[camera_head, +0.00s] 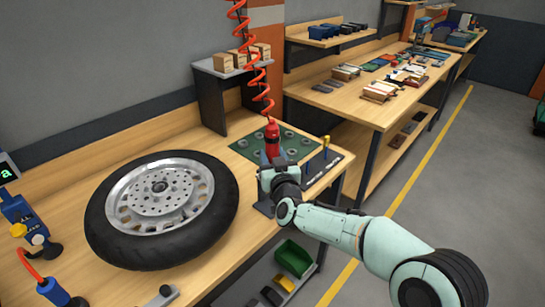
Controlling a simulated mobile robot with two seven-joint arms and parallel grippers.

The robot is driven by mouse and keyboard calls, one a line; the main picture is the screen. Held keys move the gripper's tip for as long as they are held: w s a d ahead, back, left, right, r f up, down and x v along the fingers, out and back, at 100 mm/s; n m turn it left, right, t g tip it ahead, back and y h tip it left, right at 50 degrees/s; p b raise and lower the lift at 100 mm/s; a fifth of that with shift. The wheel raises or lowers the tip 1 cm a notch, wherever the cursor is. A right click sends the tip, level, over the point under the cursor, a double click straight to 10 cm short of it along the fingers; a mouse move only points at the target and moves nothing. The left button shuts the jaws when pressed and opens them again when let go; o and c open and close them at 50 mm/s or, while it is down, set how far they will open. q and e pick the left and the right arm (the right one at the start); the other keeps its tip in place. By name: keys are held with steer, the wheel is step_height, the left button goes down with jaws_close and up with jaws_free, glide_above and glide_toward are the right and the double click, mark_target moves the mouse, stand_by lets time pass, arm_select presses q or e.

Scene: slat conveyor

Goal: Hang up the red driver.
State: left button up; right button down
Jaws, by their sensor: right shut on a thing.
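The red driver (272,133) stands upright above the green mat on the wooden bench, with an orange-red coiled cord (258,72) rising from its top. My right arm comes in from the lower right. Its gripper (271,160) is shut on the lower part of the red driver; the fingers and the driver's lower end are partly hidden by the wrist. I cannot tell whether the driver touches the mat. My left gripper is not in view.
A large wheel with a tyre (220,218) lies on the bench left of my gripper. A green mat (300,143) with round parts lies behind the gripper, and a dark rack with yellow-handled tools (325,146) stands to the right. A shelf (212,71) holds cardboard boxes.

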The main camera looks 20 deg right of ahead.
steer(key=shift+f+b, duration=0.2)
steer(key=shift+b, duration=0.1)
stand_by(0.6)
steer(key=c, duration=0.5)
jaws_free()
steer(key=shift+f, duration=0.2)
steer(key=s+a+b, duration=0.2)
steer(key=s, duration=1.1)
steer(key=shift+a, duration=0.3)
steer(key=shift+s, duration=0.1)
